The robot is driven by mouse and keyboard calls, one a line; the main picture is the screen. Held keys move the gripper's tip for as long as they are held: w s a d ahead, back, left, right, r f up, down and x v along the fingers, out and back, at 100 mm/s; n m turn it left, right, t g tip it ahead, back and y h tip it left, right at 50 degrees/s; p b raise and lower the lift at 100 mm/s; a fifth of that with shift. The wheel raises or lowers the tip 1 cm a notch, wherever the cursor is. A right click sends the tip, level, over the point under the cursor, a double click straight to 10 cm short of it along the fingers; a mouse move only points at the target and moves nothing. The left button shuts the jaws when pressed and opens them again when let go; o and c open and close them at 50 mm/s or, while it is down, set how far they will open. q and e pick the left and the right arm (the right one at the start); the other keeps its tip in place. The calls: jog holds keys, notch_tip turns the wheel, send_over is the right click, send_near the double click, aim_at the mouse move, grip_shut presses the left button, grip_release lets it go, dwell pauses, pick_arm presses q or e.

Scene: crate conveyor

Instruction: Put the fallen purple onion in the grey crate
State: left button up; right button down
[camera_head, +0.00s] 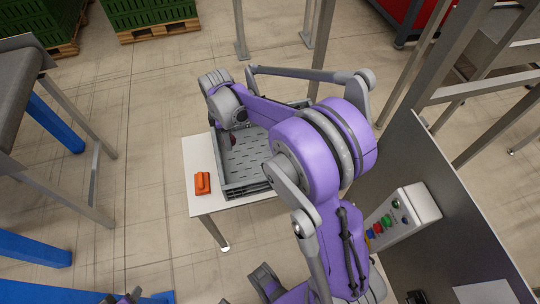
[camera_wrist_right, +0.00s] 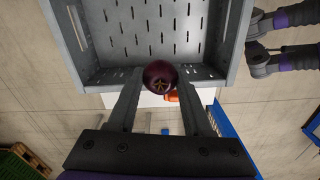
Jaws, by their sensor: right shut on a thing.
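The purple onion (camera_wrist_right: 160,77) is round and dark, held between the two fingertips of my right gripper (camera_wrist_right: 160,80) in the right wrist view. In the head view my right gripper (camera_head: 232,135) points down at the left end of the grey crate (camera_head: 248,190), and only a dark bit of the onion shows beside it. The crate also shows in the wrist view (camera_wrist_right: 65,35), its slotted floor bare where visible. The onion overlaps the crate's edge there; I cannot tell its exact height. My arm hides the crate's right part.
The crate stands on a small white table (camera_head: 199,155). An orange object (camera_head: 202,183) lies on the table left of the crate. A control box (camera_head: 405,215) with coloured buttons stands at right. Green crates (camera_head: 150,12) sit on pallets at the back.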

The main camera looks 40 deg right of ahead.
aim_at(252, 157)
jog(key=s+d+f+n+b, duration=0.2)
jog(key=d+f+n+b, duration=0.1)
jog(key=d+n, duration=0.35)
jog(key=shift+n, duration=0.45)
notch_tip(252, 157, down, 10)
jog(key=shift+s+d+f+b, duration=0.1)
jog(key=shift+b, duration=0.8)
jog(key=shift+f, duration=0.2)
jog(key=shift+c, duration=1.6)
grip_release()
jog(key=shift+r, duration=0.15)
